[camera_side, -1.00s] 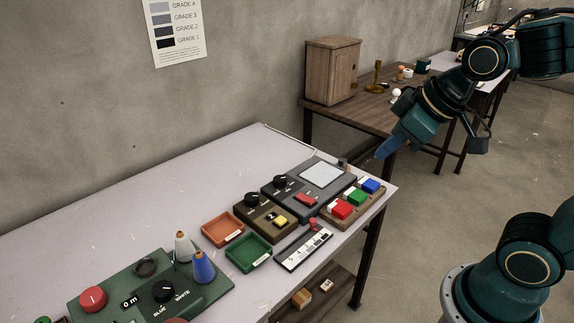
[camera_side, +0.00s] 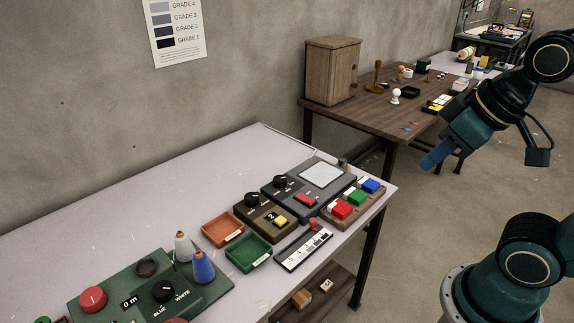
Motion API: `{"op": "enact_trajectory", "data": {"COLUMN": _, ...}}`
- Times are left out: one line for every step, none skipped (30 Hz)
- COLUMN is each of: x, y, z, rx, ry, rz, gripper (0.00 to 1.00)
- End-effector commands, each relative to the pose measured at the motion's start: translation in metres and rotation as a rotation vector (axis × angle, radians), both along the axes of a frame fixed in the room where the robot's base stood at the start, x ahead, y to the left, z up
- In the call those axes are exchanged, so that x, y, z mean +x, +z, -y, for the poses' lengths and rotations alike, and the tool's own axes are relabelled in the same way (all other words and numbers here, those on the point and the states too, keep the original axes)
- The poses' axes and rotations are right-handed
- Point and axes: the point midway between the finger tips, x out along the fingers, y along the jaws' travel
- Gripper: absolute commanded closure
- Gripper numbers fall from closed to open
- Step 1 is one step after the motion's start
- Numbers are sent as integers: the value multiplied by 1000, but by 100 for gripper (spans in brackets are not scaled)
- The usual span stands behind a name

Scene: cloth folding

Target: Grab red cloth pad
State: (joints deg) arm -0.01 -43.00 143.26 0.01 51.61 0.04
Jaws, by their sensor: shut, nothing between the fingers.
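A wooden tray (camera_side: 366,213) on the near right corner of the pale table holds a red pad (camera_side: 342,209), a green pad (camera_side: 357,197) and a blue pad (camera_side: 371,186) in a row, with small white pieces beside them. I cannot tell whether the red pad is cloth. My gripper (camera_side: 431,162) has blue fingers that point down and left. It is shut and empty, in the air to the upper right of the tray and apart from everything.
A grey device (camera_side: 309,188) with a light screen and red button stands left of the tray. Orange (camera_side: 222,229) and green (camera_side: 248,252) trays and a white slider strip (camera_side: 303,250) lie nearer. A wooden table (camera_side: 380,118) with small items stands behind. Open floor lies right.

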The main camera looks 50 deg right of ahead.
Motion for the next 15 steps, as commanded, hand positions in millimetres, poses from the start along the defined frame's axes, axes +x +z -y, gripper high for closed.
{"op": "enact_trajectory", "data": {"x": 0, "y": 0, "z": 0, "rx": 0, "ry": 0, "rz": 0, "gripper": 100}}
{"op": "enact_trajectory", "data": {"x": 0, "y": 0, "z": 0, "rx": 0, "ry": 0, "rz": 0, "gripper": 100}}
{"op": "enact_trajectory", "data": {"x": 0, "y": 0, "z": 0, "rx": 0, "ry": 0, "rz": 0, "gripper": 100}}
{"op": "enact_trajectory", "data": {"x": 0, "y": 0, "z": 0, "rx": 0, "ry": 0, "rz": 0, "gripper": 100}}
{"op": "enact_trajectory", "data": {"x": 0, "y": 0, "z": 0, "rx": 0, "ry": 0, "rz": 0, "gripper": 100}}
{"op": "enact_trajectory", "data": {"x": 0, "y": 0, "z": 0, "rx": 0, "ry": 1, "rz": 0, "gripper": 100}}
{"op": "enact_trajectory", "data": {"x": 0, "y": 0, "z": 0, "rx": 0, "ry": 1, "rz": 0, "gripper": 100}}
{"op": "enact_trajectory", "data": {"x": 0, "y": 0, "z": 0, "rx": 0, "ry": 1, "rz": 0, "gripper": 100}}
{"op": "enact_trajectory", "data": {"x": 0, "y": 0, "z": 0, "rx": 0, "ry": 1, "rz": 0, "gripper": 94}}
{"op": "enact_trajectory", "data": {"x": 0, "y": 0, "z": 0, "rx": 0, "ry": 1, "rz": 0, "gripper": 88}}
{"op": "enact_trajectory", "data": {"x": 0, "y": 0, "z": 0, "rx": 0, "ry": 1, "rz": 0, "gripper": 82}}
{"op": "enact_trajectory", "data": {"x": 0, "y": 0, "z": 0, "rx": 0, "ry": 1, "rz": 0, "gripper": 74}}
{"op": "enact_trajectory", "data": {"x": 0, "y": 0, "z": 0, "rx": 0, "ry": 1, "rz": 0, "gripper": 69}}
{"op": "enact_trajectory", "data": {"x": 0, "y": 0, "z": 0, "rx": 0, "ry": 1, "rz": 0, "gripper": 63}}
{"op": "enact_trajectory", "data": {"x": 0, "y": 0, "z": 0, "rx": 0, "ry": 1, "rz": 0, "gripper": 55}}
